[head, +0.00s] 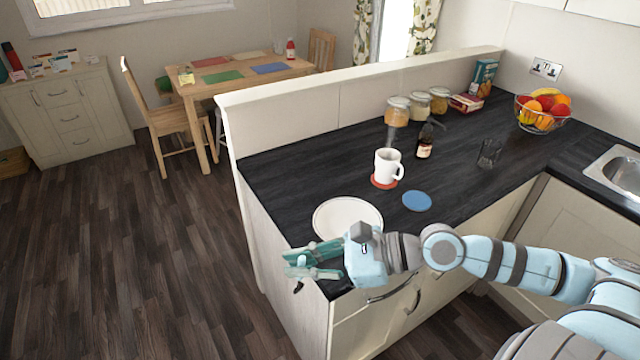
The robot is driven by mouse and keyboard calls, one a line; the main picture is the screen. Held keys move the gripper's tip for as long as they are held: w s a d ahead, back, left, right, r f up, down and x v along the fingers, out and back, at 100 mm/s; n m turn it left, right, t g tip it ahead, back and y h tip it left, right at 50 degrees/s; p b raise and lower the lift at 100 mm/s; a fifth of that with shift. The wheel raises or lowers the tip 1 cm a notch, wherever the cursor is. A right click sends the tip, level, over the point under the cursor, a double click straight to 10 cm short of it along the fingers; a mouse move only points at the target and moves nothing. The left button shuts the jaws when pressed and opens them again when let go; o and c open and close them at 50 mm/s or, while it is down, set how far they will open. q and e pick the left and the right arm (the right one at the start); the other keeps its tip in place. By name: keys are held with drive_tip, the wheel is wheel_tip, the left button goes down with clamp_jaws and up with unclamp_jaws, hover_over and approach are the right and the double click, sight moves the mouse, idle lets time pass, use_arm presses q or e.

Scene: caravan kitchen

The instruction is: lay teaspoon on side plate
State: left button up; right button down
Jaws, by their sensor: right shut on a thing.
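The white side plate (340,212) lies on the dark worktop near its left front corner, and my right gripper and wrist overlap its near edge in the picture. My right gripper (298,262) points left, at the worktop's near left corner just in front of the plate. It is shut on a thin thing, which I take to be the teaspoon; a small dark piece (298,287) shows just below the fingertips. Most of the teaspoon is hidden or too small to make out. My left gripper is not in view.
A white mug (388,164) stands on a red coaster (384,184) behind the plate, with a blue coaster (417,201) to its right. A dark bottle (424,145), a glass (489,153), jars (398,112) and a fruit bowl (541,115) stand farther back. A raised ledge (350,75) edges the worktop.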

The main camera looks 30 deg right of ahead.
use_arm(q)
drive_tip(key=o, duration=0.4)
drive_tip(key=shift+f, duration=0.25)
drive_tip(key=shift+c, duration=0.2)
use_arm(e)
drive_tip(key=w+d+f+t+h, duration=0.1)
drive_tip(key=w+d+t+h, duration=0.1)
drive_tip(key=w+d, duration=0.35)
drive_tip(key=m+t+h+b, duration=0.1)
drive_tip(key=t+h+b, duration=0.5)
drive_tip(key=h, duration=0.6)
hover_over(334, 233)
drive_tip(key=b, duration=0.1)
drive_tip(key=shift+g, duration=0.7)
wheel_tip(334, 233, down, 11)
drive_tip(key=shift+r, duration=0.15)
drive_tip(key=shift+f+b, duration=0.25)
drive_tip(key=shift+b, duration=0.15)
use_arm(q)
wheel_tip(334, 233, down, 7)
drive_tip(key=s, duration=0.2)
use_arm(e)
drive_tip(key=shift+f, duration=0.1)
